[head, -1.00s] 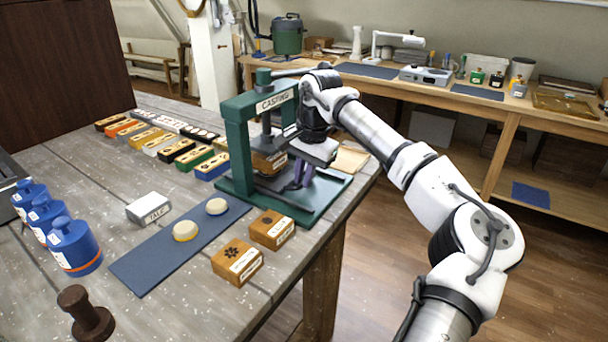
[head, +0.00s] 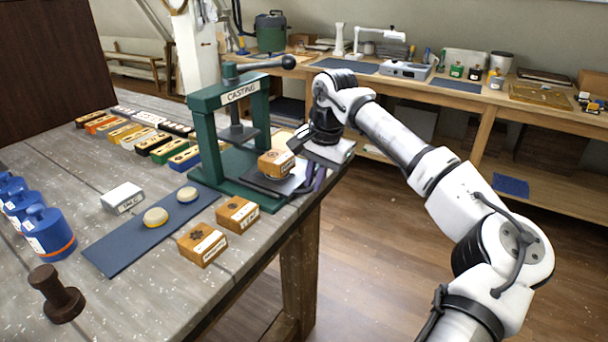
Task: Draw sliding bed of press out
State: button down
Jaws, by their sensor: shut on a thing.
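The green press labelled CASTING (head: 203,132) stands near the right edge of the workbench. Its sliding bed (head: 262,184), a dark plate, sticks out of the frame toward the right. A wooden block mould (head: 276,164) sits on the bed, clear of the press plate (head: 240,133) above. My gripper (head: 316,183) is at the bed's outer right end, pointing down, shut on the bed's end. Its fingertips are partly hidden, so the exact grip does not show.
Two wooden blocks (head: 202,244) stand in front of the press. A blue mat (head: 120,247) holds two pale round pieces. Blue bottles (head: 48,235), a brown stamp (head: 60,300) and rows of coloured moulds (head: 160,147) occupy the left. Floor is open to the right.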

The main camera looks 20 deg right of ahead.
jog(key=shift+s+d, duration=0.35)
jog(key=shift+s, duration=0.05)
jog(key=c, duration=1.5)
grip_release()
jog(key=shift+r, duration=0.1)
jog(key=r, duration=0.4)
jog(key=s+d+r, duration=0.1)
jog(key=r, duration=0.4)
jog(key=s+r, duration=0.1)
jog(key=r, duration=0.3)
jog(key=shift+d+r+b, duration=0.25)
jog(key=shift+b, duration=0.15)
